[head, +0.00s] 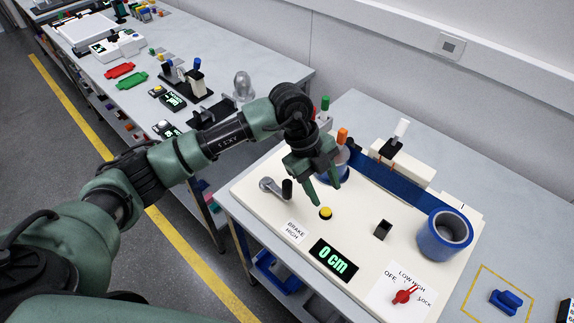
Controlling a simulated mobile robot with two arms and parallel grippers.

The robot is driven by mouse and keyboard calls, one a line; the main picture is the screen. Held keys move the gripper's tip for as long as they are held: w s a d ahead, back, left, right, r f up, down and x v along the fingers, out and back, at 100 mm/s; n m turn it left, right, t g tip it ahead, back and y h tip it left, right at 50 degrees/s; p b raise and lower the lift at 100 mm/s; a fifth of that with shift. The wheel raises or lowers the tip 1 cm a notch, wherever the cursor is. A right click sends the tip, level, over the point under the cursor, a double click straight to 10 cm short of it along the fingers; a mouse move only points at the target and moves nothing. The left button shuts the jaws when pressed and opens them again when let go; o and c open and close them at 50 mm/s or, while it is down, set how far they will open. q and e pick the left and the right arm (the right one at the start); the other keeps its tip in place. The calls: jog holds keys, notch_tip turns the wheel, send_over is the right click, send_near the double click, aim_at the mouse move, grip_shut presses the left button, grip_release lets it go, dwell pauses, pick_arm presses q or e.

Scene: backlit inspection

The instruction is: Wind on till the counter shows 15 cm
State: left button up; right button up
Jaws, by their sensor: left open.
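The winding panel (262,206) is a cream board on the right-hand bench. Its black counter (334,260) reads "0 cm" in green. A grey crank (270,186) with a black handle (287,189) sits at the panel's left. A yellow button (326,213) is right of it. A blue reel (443,236) stands at the right, and another blue reel (325,175) is partly hidden behind my gripper. A blue band (385,190) runs between them. My left gripper (323,195) is open and empty, pointing down above the panel near the button and handle. My right gripper is out of view.
A black block (383,230) and a white-topped lever (398,138) stand on the panel. A blue object (506,301) lies in a yellow outline at right. Another bench extends behind left.

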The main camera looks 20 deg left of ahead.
aim_at(287, 181)
pick_arm(q)
jog(key=a+y, duration=0.1)
jog(key=a, duration=0.2)
jog(key=w+a+n+y, duration=0.1)
jog(key=a, duration=0.2)
jog(key=w+a+n+y, duration=0.1)
jog(key=a+y, duration=0.1)
jog(key=a, duration=0.1)
jog(key=shift+w+a+r, duration=0.1)
jog(key=shift+a+r, duration=0.05)
jog(key=shift+r, duration=0.25)
jog(key=shift+a+f, duration=0.15)
jog(key=shift+a, duration=0.15)
notch_tip(287, 181, down, 8)
jog(key=b, duration=0.6)
jog(key=shift+f, duration=0.15)
jog(key=shift+d, duration=0.1)
grip_shut()
jog(key=shift+r, duration=0.2)
jog(key=shift+w, duration=0.1)
